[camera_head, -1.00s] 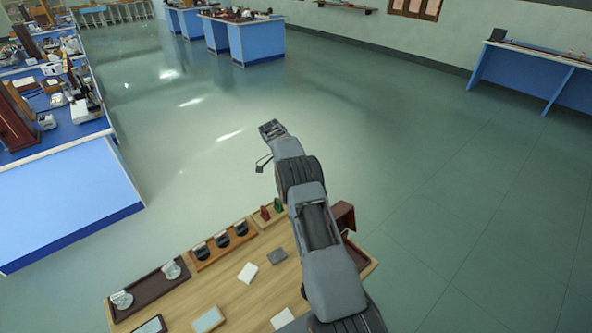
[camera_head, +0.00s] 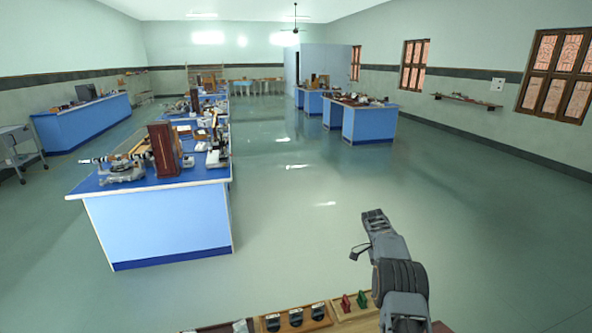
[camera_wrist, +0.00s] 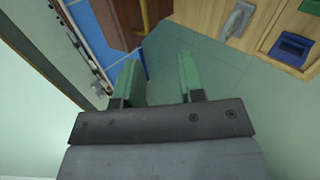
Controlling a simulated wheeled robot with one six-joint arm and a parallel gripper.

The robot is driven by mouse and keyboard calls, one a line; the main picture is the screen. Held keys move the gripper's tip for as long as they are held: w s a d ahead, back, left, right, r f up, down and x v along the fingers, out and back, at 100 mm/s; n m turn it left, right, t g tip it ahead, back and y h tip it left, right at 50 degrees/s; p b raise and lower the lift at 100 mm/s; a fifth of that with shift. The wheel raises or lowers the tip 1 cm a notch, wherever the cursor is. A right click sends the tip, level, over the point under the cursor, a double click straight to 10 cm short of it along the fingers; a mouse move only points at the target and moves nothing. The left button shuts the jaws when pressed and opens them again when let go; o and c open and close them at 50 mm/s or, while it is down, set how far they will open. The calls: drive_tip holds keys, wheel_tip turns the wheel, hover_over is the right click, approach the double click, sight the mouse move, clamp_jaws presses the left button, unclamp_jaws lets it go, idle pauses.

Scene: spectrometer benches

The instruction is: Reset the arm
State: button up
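My arm reaches up and forward over the wooden tabletop at the lower edge of the head view. My gripper (camera_head: 373,216) is at the end of it, against the floor in that view. In the wrist view my gripper (camera_wrist: 158,72) has its two green fingers well apart, with only floor showing between them. Nothing is held.
The wooden tabletop carries a tray with several dark-topped pieces (camera_head: 296,317) and a holder with red and green pieces (camera_head: 354,302). A blue bench (camera_head: 160,222) crowded with instruments stands left. Another blue bench (camera_head: 368,124) stands farther back. Open floor lies between.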

wheel_tip(320, 180, down, 5)
drive_tip(key=n+t, duration=0.1)
drive_tip(key=n, duration=0.2)
drive_tip(key=s+a+r+n+t+y, duration=0.1)
drive_tip(key=s+a+r+n+t, duration=0.4)
drive_tip(key=s+a+r, duration=0.4)
drive_tip(key=s+a+r+n+t+y, duration=0.1)
drive_tip(key=s+a+r+n+t, duration=0.5)
drive_tip(key=s+r, duration=0.6)
drive_tip(key=s+a+t, duration=0.1)
drive_tip(key=s+a, duration=0.1)
drive_tip(key=s, duration=0.1)
drive_tip(key=shift+s+a+t+b, duration=0.3)
drive_tip(key=shift+a+t, duration=0.1)
drive_tip(key=shift+a+r+n, duration=0.1)
drive_tip(key=shift+n, duration=0.2)
